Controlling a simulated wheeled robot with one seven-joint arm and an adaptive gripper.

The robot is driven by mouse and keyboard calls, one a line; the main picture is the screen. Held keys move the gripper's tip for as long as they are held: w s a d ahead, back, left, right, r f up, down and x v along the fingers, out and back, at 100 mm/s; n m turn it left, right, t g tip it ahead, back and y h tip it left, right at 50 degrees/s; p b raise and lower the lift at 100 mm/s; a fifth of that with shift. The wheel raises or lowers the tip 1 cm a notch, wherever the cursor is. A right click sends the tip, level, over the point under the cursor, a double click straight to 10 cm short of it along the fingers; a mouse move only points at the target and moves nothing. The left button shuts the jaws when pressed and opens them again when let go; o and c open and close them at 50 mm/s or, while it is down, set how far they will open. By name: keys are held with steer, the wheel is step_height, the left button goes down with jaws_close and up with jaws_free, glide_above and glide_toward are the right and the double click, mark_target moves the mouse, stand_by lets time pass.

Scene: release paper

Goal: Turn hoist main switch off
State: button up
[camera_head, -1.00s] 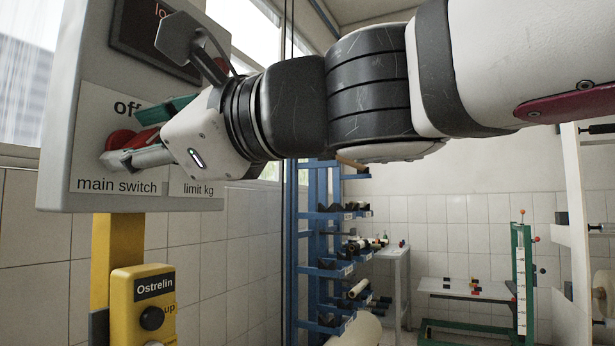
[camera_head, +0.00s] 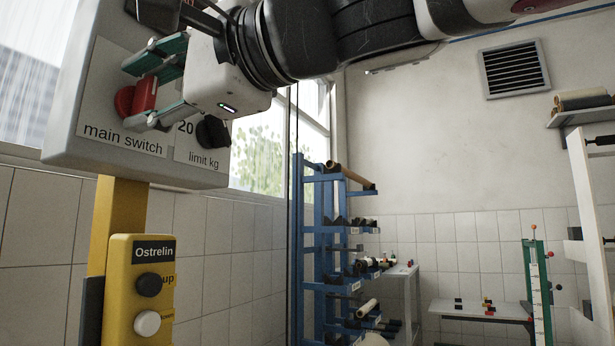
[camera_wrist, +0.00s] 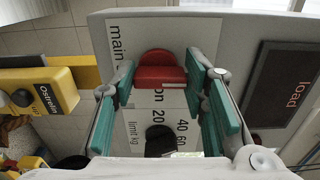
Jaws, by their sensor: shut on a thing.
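The main switch is a red knob (camera_head: 124,101) on the grey control box (camera_head: 61,138), above the label "main switch". My gripper (camera_head: 142,92) reaches in from the upper right, its green-padded fingers shut around the knob's raised bar. In the wrist view, the red knob (camera_wrist: 158,60) lies between the two fingers of my gripper (camera_wrist: 160,76). Part of the word "on" shows below the knob there. The "off" mark is not visible now.
A black limit knob (camera_head: 212,131) sits close to the right of my fingers. A yellow Ostrelin panel (camera_head: 122,290) with buttons hangs below the box. A blue rack (camera_head: 310,240) stands further back. A load display (camera_wrist: 275,85) is at right in the wrist view.

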stand_by(0.5)
steer(key=o, duration=1.2)
steer(key=shift+c, duration=0.2)
steer(key=v, duration=1.2)
